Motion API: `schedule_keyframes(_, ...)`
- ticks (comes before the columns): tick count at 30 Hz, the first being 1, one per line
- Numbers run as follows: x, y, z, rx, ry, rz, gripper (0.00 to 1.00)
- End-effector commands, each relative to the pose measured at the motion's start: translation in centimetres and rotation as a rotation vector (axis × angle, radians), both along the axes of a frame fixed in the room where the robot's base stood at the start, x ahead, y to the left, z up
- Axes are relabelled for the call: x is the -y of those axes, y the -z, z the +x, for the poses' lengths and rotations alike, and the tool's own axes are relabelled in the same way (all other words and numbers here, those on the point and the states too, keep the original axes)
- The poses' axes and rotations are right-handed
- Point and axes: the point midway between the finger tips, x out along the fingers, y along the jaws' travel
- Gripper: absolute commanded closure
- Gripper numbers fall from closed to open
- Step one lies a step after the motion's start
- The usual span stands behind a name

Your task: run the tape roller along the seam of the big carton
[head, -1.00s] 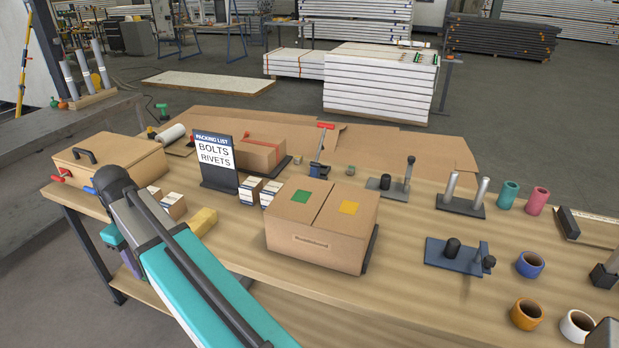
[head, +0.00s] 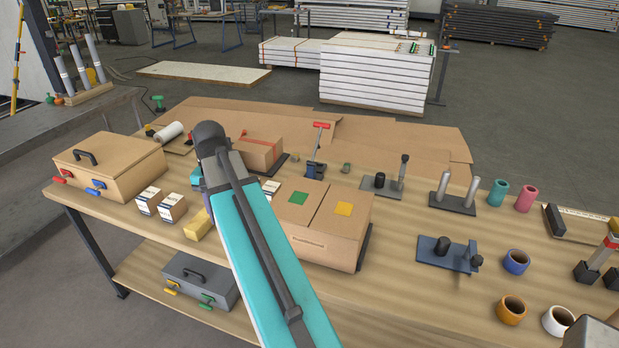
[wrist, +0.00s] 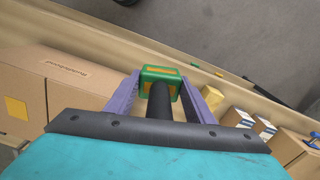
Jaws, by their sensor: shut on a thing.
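The big carton (head: 299,235) stands shut on the bench, with a green patch and a yellow patch on top and the seam (head: 319,206) running between them. In the wrist view the carton (wrist: 70,90) is at the left. My gripper (wrist: 163,90) has its purple fingers shut on a tool with a black handle (wrist: 159,103) and a green and orange head (wrist: 161,71). I take it for the tape roller, though no roller shows. It is beside the carton, apart from it in the wrist view. In the head view my arm hides the tool.
Small boxes (head: 171,208) and a yellow block (head: 198,225) lie left of my arm. A lidded case (head: 120,180) stands further left. A red-topped tool (head: 317,155) stands behind the carton. Stands and tape rolls (head: 511,309) fill the right side.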

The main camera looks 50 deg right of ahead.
Motion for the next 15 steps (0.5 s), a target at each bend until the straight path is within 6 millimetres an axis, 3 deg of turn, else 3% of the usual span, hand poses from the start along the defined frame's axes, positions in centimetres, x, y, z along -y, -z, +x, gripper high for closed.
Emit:
schedule_keyframes(3,2.8,-1.7,-2.1,0.0,0.141,0.0,0.78)
schedule_keyframes(15,10.7,-5.8,-9.2,0.001,0.607,0.0,0.78)
